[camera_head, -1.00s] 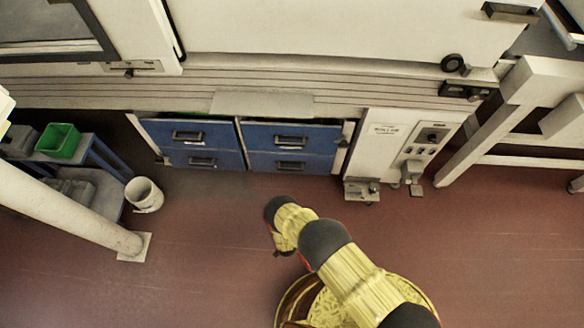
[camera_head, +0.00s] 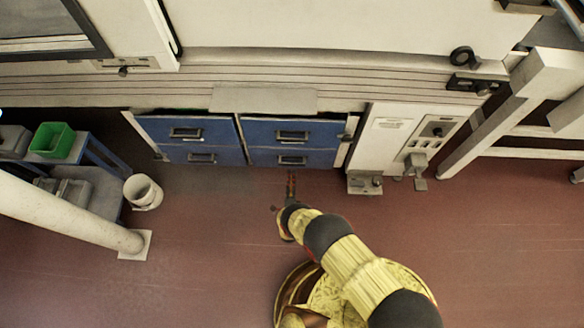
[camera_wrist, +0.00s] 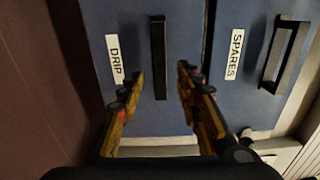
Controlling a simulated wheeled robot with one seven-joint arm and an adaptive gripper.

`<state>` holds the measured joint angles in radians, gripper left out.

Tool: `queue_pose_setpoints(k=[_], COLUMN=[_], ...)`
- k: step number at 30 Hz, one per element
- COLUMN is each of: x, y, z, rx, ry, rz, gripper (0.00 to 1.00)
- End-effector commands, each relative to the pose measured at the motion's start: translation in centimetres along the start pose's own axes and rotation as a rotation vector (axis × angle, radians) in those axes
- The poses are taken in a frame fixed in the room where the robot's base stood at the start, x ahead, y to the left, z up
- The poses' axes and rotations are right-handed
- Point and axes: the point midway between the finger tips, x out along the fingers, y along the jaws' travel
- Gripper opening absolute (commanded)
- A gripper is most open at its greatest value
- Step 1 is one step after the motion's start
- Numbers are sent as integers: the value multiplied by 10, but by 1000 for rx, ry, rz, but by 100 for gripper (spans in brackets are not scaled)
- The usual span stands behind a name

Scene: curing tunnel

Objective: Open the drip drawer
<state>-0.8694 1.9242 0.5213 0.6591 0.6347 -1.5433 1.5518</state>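The drip drawer (camera_wrist: 145,118) is a blue front with a white DRIP label and a dark bar handle (camera_wrist: 158,58) in the wrist view. In the head view it appears to be the lower right drawer (camera_head: 262,158) of the blue block, and it looks shut. My gripper (camera_wrist: 160,74) is open, its two yellow-and-black fingers on either side of the handle in the picture. I cannot tell whether they touch it. In the head view my gripper (camera_head: 291,177) points at this drawer from just in front.
The SPARES drawer (camera_wrist: 252,70) lies just above the drip drawer. Two more blue drawers (camera_head: 187,130) stand to the left. A control cabinet (camera_head: 388,140) with a foot pedal (camera_head: 364,184) is at the right. A white bucket (camera_head: 143,192) stands left; red floor is clear between.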

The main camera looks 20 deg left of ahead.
Motion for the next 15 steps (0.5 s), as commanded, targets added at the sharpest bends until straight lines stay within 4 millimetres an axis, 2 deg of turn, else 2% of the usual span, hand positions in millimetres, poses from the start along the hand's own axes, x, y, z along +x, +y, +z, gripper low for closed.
queue_pose_setpoints(k=[1,7,15], x=[10,40,58], y=[1,2,1], z=[0,-1,0], rx=[2,-1,-2], ry=[2,2,0], rz=[-2,0,2], gripper=[35,35,35])
